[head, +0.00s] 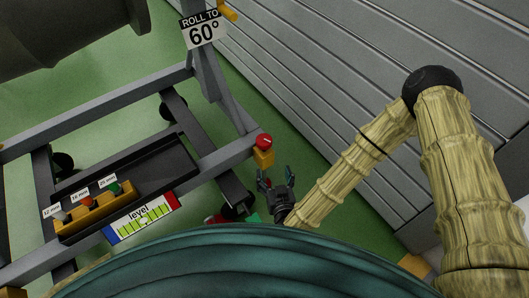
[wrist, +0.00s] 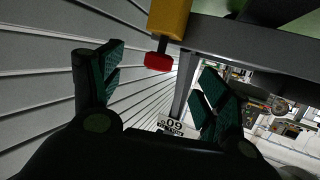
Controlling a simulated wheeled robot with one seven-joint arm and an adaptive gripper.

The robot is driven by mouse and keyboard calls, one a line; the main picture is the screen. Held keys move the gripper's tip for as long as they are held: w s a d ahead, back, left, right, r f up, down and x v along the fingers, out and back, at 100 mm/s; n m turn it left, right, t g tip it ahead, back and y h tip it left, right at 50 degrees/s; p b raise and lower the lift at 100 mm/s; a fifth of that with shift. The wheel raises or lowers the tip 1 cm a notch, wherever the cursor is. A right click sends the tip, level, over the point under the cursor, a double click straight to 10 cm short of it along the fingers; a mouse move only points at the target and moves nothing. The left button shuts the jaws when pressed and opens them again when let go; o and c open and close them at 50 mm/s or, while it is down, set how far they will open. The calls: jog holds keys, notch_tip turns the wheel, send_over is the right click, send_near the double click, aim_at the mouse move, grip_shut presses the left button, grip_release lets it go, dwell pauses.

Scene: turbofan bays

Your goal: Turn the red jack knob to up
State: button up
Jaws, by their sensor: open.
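The red jack knob (head: 263,141) sits on top of a yellow block (head: 264,158) at the right corner of the grey stand frame. In the wrist view the red knob (wrist: 158,61) shows between and beyond my fingers, beside the yellow block (wrist: 169,17). My gripper (head: 273,176) is open and empty, just below and right of the knob in the head view, apart from it. In the wrist view my gripper (wrist: 161,68) has its green-padded fingers spread wide on either side of the knob. No marking of the knob's position is readable.
The grey frame (head: 226,154) carries a dark tray with an orange holder (head: 97,209) of several coloured knobs and a level gauge (head: 141,219). A "ROLL TO 60°" sign (head: 202,29) stands above. A slatted grey wall (head: 330,70) lies to the right, with green floor between.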

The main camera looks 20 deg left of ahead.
aim_at(264, 148)
jog(key=w+a+t+b, duration=0.1)
jog(key=w+a+b, duration=0.1)
jog(key=w+b, duration=0.1)
jog(key=w+a+t+b, duration=0.1)
jog(key=w+a+b, duration=0.2)
jog(key=w, duration=0.2)
jog(key=w+a+f+m+t+h+b, duration=0.1)
jog(key=w+a+b, duration=0.1)
jog(key=w, duration=0.3)
jog(key=shift+a+t+b, duration=0.25)
jog(key=shift+t+b, duration=0.05)
jog(key=shift+b, duration=0.35)
jog(key=shift+c, duration=0.2)
jog(key=shift+r, duration=0.1)
jog(key=c, duration=1)
